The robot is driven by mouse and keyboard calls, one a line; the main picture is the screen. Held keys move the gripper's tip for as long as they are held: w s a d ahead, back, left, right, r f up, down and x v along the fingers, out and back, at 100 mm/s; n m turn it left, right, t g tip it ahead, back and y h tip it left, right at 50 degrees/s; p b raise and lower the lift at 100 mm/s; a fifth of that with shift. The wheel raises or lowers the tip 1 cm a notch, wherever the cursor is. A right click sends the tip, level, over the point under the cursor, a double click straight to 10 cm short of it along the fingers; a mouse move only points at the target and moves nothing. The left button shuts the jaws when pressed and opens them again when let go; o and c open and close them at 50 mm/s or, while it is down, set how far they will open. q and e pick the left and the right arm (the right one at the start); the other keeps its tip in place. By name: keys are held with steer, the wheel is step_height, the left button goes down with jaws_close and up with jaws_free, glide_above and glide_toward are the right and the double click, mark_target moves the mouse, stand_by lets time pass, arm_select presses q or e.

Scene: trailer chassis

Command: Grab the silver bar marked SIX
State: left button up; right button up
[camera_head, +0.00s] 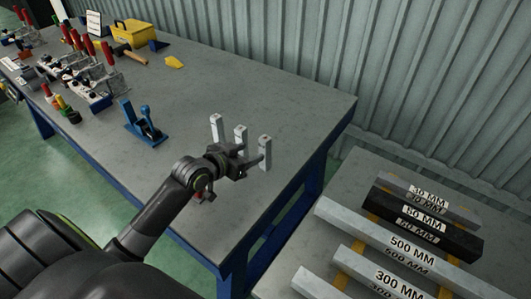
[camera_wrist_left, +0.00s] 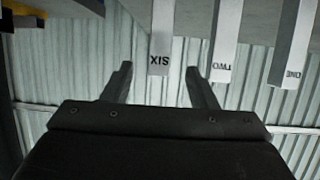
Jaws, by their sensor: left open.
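Three silver bars stand upright on the grey workbench. In the left wrist view, which is upside down, the bar marked SIX (camera_wrist_left: 161,32) is leftmost, lined up between the fingers. The bars marked TWO (camera_wrist_left: 225,36) and ONE (camera_wrist_left: 293,42) stand beside it. In the head view the labels are unreadable; by order, SIX is the right bar (camera_head: 265,151), beside the middle bar (camera_head: 240,134) and left bar (camera_head: 217,128). My left gripper (camera_head: 255,157) is open and empty, close in front of the bars; it also shows in the wrist view (camera_wrist_left: 158,78). Contact cannot be told.
The workbench (camera_head: 290,100) holds a blue clamp-like fixture (camera_head: 142,124), red-handled toggle clamps (camera_head: 108,57) and a yellow toolbox (camera_head: 133,33) farther back. A lower table (camera_head: 350,168) at right holds labelled metal bars (camera_head: 412,250). A corrugated wall (camera_head: 320,45) stands behind.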

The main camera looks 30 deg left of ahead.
mark_target(262, 147)
arm_select(q)
steer(key=x, duration=0.5)
steer(key=shift+w+d+f+p, duration=0.1)
steer(key=shift+w+f+p, duration=0.15)
steer(key=shift+w, duration=0.3)
steer(key=shift+p+x, duration=0.3)
steer(key=shift+x, duration=1.7)
arm_select(e)
steer(key=shift+w+a+r, duration=0.1)
steer(key=shift+w+r, duration=0.45)
steer(key=shift+w, duration=0.2)
arm_select(q)
steer(key=shift+c, duration=0.3)
steer(key=c, duration=1.1)
arm_select(e)
steer(key=shift+s, duration=0.1)
